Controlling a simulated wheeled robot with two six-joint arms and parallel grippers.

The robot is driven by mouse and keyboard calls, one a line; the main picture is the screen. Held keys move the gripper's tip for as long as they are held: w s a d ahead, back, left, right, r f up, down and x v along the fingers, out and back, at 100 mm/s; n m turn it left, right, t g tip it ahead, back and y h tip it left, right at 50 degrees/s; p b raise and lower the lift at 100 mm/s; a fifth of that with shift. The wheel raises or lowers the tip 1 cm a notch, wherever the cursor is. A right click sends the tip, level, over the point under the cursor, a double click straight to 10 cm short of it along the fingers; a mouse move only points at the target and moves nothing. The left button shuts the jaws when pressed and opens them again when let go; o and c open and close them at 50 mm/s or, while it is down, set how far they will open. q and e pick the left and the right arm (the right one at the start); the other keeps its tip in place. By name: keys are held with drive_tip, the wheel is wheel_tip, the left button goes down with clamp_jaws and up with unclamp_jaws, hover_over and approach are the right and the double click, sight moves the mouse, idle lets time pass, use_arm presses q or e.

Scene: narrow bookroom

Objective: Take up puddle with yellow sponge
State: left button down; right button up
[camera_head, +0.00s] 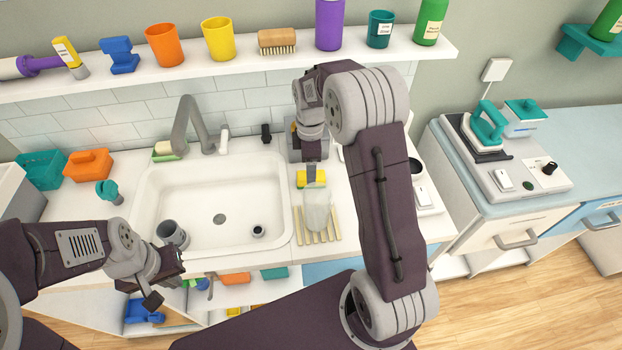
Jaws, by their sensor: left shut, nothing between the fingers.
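A yellow block (311,179), which looks like the yellow sponge, is on the counter right of the sink. My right gripper (314,171) points down at it from behind; its fingers are partly hidden, and I cannot tell whether they hold it. A pale, see-through patch (318,212) lies just in front of the yellow block, over a slatted rack; I cannot tell if it is the puddle or a clear object. My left gripper (156,290) is shut and empty, low in front of the sink's left side.
The white sink (219,193) holds a grey cup (172,233) and a small round item. Orange (88,165) and teal (40,168) containers stand at left. A loaded shelf (226,62) runs above.

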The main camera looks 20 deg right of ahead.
drive_tip(key=f, duration=0.5)
drive_tip(key=shift+w+d, duration=0.15)
drive_tip(key=shift+d, duration=0.05)
drive_tip(key=shift+r, duration=0.1)
drive_tip(key=c, duration=1.5)
drive_tip(key=shift+o, duration=0.2)
wheel_tip(320, 180, up, 10)
drive_tip(key=shift+p, duration=0.3)
